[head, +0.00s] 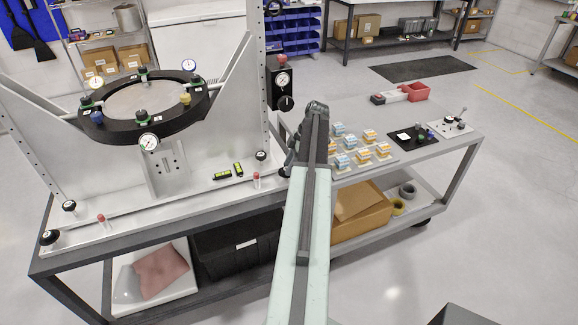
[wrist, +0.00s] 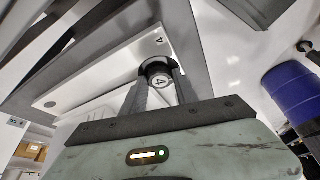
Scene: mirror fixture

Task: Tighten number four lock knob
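The number four lock knob (wrist: 158,76) is a dark round knob with a pale cap marked 4. In the wrist view it sits on a light metal plate (wrist: 95,82) that also bears a printed 4. My gripper (wrist: 160,88) has one finger on each side of this knob, and both fingers appear to touch it. In the head view my gripper (head: 291,160) is at the right end of the white fixture base (head: 215,195), mostly hidden by my arm. The ring-shaped mirror fixture (head: 110,133) with several gauges and knobs stands on that base.
Other dark knobs stand at the base's right back (head: 261,155) and left end (head: 48,237). A red-topped post (head: 256,180) and a yellow-green level (head: 222,175) are near my gripper.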

